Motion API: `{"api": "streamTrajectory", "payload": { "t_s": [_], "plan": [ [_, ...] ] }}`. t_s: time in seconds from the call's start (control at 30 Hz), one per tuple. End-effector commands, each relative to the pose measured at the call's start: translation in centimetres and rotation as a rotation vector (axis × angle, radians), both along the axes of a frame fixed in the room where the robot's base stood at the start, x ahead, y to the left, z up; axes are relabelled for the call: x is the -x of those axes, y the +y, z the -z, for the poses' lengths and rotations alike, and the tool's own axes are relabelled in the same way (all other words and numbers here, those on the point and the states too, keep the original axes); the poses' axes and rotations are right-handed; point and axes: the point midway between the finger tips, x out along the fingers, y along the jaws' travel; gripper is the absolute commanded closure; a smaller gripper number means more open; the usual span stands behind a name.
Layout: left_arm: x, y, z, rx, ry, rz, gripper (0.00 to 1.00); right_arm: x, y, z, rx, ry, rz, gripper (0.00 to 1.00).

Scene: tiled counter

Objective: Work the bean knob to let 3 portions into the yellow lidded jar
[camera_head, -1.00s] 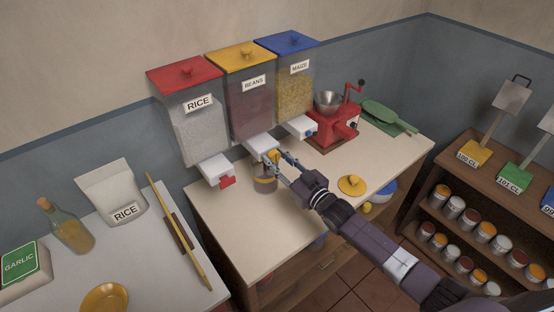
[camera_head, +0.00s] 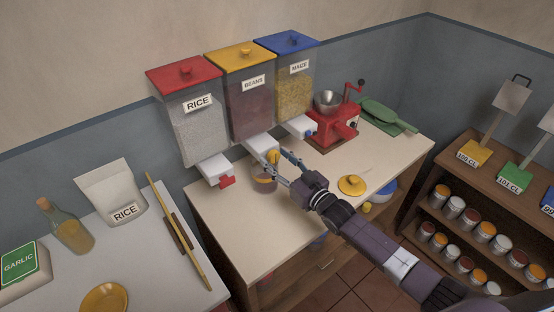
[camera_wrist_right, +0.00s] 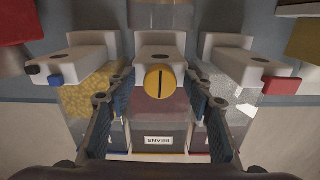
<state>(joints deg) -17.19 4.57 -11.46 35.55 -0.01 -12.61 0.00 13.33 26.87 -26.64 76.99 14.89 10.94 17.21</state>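The bean dispenser (camera_head: 251,110) has a yellow lid, a BEANS label and dark red-brown contents. Its yellow knob (camera_head: 273,157) is at the front of the white spout; in the right wrist view the knob (camera_wrist_right: 160,82) is round with an upright dark slot. My right gripper (camera_head: 274,153) is open, its fingers spread on either side of the knob with gaps. A clear jar (camera_head: 264,184) with a yellowish band stands below the spout, partly hidden by the gripper; its fill is unclear. A yellow lid (camera_head: 352,185) lies on the counter. My left gripper is not in view.
The rice dispenser (camera_head: 195,125) stands left and the maize dispenser (camera_head: 292,90) right, with spouts close to the bean spout. A red grinder (camera_head: 333,125) stands farther right. The counter front (camera_head: 240,225) is clear.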

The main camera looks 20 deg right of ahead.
Motion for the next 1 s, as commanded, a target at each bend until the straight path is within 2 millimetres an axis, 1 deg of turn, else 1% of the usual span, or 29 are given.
{"api": "streamTrajectory", "payload": {
  "t_s": [0.23, 0.37, 0.47, 0.7, 0.8, 0.9, 1.0],
  "plan": [
    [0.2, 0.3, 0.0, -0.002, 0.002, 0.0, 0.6, 0.1, 0.0, -0.1, -0.001, -0.002, 0.0, 0.53],
    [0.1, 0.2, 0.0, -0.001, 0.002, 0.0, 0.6, 1.1, -0.4, 0.0, -0.001, -0.001, 0.0, 0.53],
    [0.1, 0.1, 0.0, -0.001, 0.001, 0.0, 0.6, 2.7, -1.0, 0.0, 0.0, 0.001, 0.0, 0.53],
    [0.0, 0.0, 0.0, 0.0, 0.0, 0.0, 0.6, 7.2, -2.6, 0.0, 0.0, 0.0, -0.001, 0.53],
    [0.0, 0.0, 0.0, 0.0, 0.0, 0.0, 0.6, 8.8, -3.2, 0.0, 0.0, 0.001, 0.0, 0.53],
    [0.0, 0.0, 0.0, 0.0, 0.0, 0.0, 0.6, 10.0, -3.6, 0.1, 0.0, 0.001, 0.0, 0.53],
    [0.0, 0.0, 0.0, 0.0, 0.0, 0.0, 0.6, 10.8, -3.9, 0.0, 0.0, 0.0, 0.0, 0.53]
  ]
}}
